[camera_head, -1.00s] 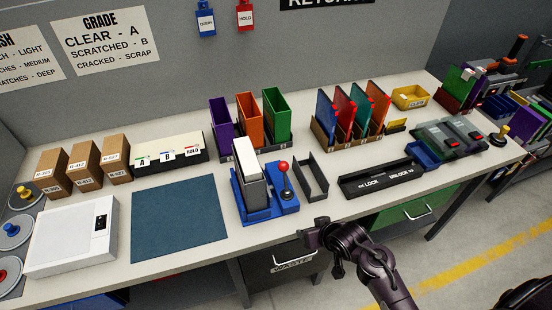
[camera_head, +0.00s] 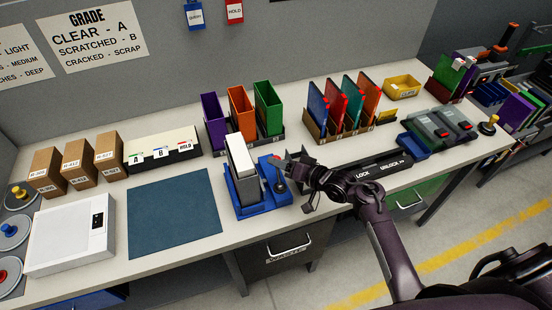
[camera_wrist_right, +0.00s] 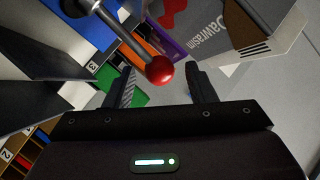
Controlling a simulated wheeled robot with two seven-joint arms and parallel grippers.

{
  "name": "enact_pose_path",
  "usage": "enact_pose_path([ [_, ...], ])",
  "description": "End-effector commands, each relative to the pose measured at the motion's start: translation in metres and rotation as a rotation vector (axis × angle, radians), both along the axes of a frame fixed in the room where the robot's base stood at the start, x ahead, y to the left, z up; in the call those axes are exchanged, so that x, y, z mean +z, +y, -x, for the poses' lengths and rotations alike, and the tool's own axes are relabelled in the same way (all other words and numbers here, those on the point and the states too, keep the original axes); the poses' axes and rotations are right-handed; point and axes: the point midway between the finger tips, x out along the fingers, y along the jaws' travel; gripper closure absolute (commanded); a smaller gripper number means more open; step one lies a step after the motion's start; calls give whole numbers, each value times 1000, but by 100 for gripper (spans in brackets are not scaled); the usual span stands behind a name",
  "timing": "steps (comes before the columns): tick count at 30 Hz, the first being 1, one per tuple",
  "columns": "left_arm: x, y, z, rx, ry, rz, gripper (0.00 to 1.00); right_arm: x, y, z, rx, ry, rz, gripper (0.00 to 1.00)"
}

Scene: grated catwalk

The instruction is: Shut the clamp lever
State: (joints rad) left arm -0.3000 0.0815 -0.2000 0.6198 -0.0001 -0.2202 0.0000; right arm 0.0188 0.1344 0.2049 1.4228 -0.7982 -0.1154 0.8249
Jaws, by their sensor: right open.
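The blue clamp fixture (camera_head: 255,208) stands near the front edge of the bench, with an upright pale block (camera_head: 240,158) in it. Its lever is a metal rod with a red ball knob (camera_wrist_right: 159,70), seen clearly in the right wrist view. My right gripper (camera_head: 286,164) is open, over the right side of the fixture. In the wrist view the red ball lies between the open fingers, near their tips; I cannot tell whether they touch it. My left gripper is not in view.
A blue mat (camera_head: 172,212) lies left of the fixture. Purple, orange and green bins (camera_head: 268,105) stand behind it. A black lock/unlock strip (camera_head: 392,168) lies to the right, partly behind my arm. A waste drawer (camera_head: 285,246) is below the bench edge.

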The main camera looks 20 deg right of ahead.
Motion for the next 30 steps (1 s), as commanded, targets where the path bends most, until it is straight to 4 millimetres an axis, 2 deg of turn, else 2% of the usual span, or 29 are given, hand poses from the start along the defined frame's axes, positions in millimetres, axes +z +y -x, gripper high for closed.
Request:
enact_pose_path([
  [6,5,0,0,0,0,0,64,-6,11,-18,-1,1,1,50],
  [16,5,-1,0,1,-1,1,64,-8,14,-20,0,1,3,50],
  [26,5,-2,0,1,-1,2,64,-8,13,-20,0,1,3,92],
  [30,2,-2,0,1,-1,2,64,-9,13,-22,0,-5,3,92],
])
